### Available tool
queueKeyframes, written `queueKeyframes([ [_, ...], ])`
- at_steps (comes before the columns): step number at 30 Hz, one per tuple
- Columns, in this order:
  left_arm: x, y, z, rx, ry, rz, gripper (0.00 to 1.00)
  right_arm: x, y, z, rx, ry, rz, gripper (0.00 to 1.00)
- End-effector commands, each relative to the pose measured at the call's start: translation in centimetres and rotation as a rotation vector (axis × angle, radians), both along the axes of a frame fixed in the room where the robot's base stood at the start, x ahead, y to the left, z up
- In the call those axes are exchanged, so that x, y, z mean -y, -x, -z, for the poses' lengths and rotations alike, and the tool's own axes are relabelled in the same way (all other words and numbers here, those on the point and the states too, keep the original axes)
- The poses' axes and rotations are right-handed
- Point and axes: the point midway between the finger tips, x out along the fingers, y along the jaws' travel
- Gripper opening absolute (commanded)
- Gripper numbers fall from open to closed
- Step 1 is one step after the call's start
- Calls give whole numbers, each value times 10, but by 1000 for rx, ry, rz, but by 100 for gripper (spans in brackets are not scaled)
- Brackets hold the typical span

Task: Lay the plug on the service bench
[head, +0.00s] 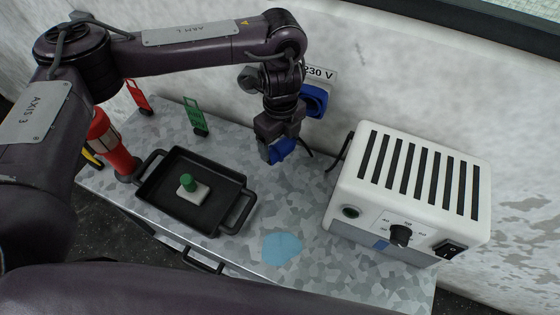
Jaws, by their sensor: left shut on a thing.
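My left gripper (272,150) points down in front of the wall, over the back of the bench. It is shut on a blue plug (282,150), which is partly hidden by the fingers. I cannot tell whether the plug touches the bench top. A dark cable shows just right of the plug. The service bench (300,215) has a mottled grey top. A blue wall socket (316,103) under a 230 V label is behind and right of the gripper. My right gripper is not in view.
A white heater-like unit (385,218) with a dial stands at the right. A black tray (222,180) holds a white block with a green knob. A red cylinder (112,145), red tag (138,97) and green tag (193,115) are at left. A blue patch (282,248) marks clear bench top.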

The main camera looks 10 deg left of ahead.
Motion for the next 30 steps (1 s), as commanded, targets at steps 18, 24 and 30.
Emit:
queueKeyframes([
  [18, 1, 0, 85, -1, 2, 1, 53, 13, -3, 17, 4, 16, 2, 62],
  [24, 1, 0, 86, 1, 1, 2, 53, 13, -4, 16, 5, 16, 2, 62],
  [30, 1, 0, 90, 1, 1, 2, 53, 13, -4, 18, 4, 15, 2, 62],
])
